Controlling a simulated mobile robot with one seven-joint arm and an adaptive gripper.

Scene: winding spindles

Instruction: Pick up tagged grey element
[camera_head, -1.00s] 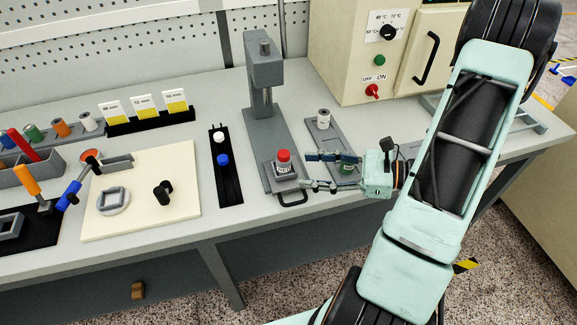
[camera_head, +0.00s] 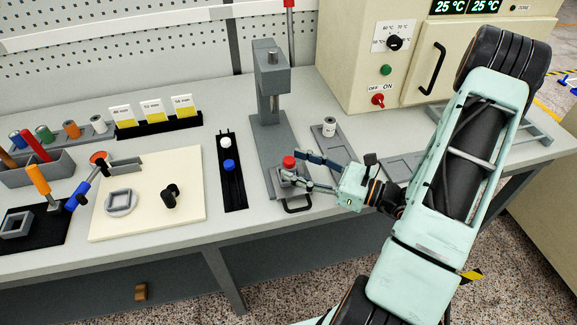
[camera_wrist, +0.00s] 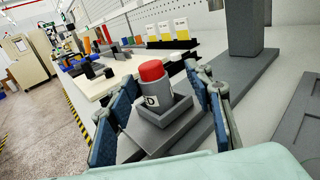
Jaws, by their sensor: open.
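The grey element (camera_head: 287,172) with a red top stands in a square grey holder on the base of the grey press. In the wrist view the element (camera_wrist: 157,88) is upright, with a white tag marked with a dark letter on its side. My gripper (camera_head: 292,165) is open, with one finger on each side of the element. In the wrist view the fingers (camera_wrist: 160,105) flank the holder and the element, with gaps showing on both sides. The element's lower part is hidden inside the holder (camera_wrist: 160,127).
The press column (camera_head: 271,85) rises behind the element. A grey tray (camera_head: 340,150) with a white-grey spool (camera_head: 330,126) lies to the right. A black rack (camera_head: 233,190) with white and blue knobs is to the left. The cream cabinet (camera_head: 350,60) stands behind.

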